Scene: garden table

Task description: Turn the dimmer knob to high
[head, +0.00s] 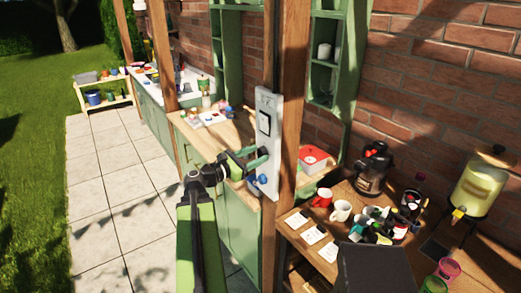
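A pale control panel (272,103) is fixed upright to a wooden post in the middle of the head view. It has a dark square switch (264,123) in its upper part and a small blue knob (263,180) near its bottom. My gripper (261,160), with green fingers, is at the panel's lower half, below the switch and just above the blue knob. The fingers hide part of the panel face. I cannot tell whether they touch it, what lies between them, or which setting the knob is at.
Right of the post, a wooden counter holds a red mug (322,197), a white mug (341,211), a dark coffee machine (372,168) and a yellow drink dispenser (485,184). Green cabinets (240,228) stand behind my arm. The paved path (115,200) at left is clear.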

